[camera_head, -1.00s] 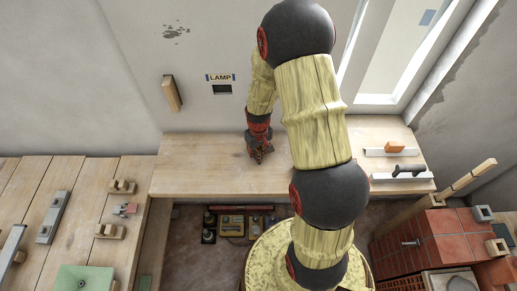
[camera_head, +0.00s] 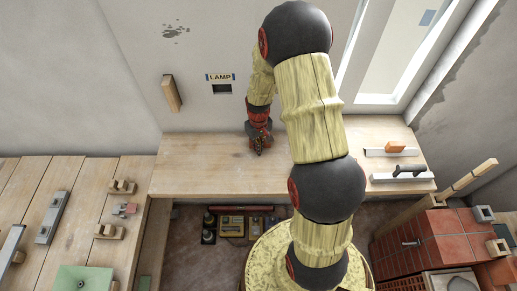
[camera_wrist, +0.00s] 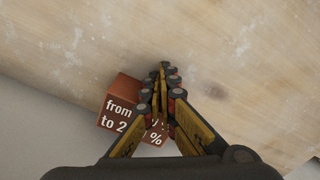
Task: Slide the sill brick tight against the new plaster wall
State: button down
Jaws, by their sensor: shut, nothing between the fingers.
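The sill brick appears to be the red-brown block with white lettering (camera_wrist: 122,92) in the wrist view. It sits on the pale wooden sill (camera_head: 200,180), by the grey plaster wall (camera_head: 130,80). My gripper (camera_wrist: 163,72) is shut and empty, fingers pointing down at the sill, and covers the brick's right part in the wrist view. Whether the fingers touch the brick, and whether a gap is left to the wall, I cannot tell. In the head view my gripper (camera_head: 259,152) is over the sill close to the wall, and the brick is not clearly visible.
An orange-handled float (camera_head: 394,147) and a black-handled float (camera_head: 405,172) lie at the sill's right end. A wooden block (camera_head: 172,93) and a "LAMP" label (camera_head: 220,77) are on the wall. The sill left of my gripper is clear.

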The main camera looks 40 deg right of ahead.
jog(key=shift+w+d, duration=0.45)
jog(key=shift+w, duration=0.2)
jog(key=shift+w+d, duration=0.4)
jog(key=shift+w, duration=0.2)
jog(key=shift+s+a, duration=0.1)
jog(key=shift+s+a, duration=0.3)
jog(key=shift+s, duration=0.2)
jog(key=shift+s+a, duration=0.3)
jog(key=shift+s, duration=0.2)
notch_tip(320, 180, up, 9)
jog(key=p, duration=0.5)
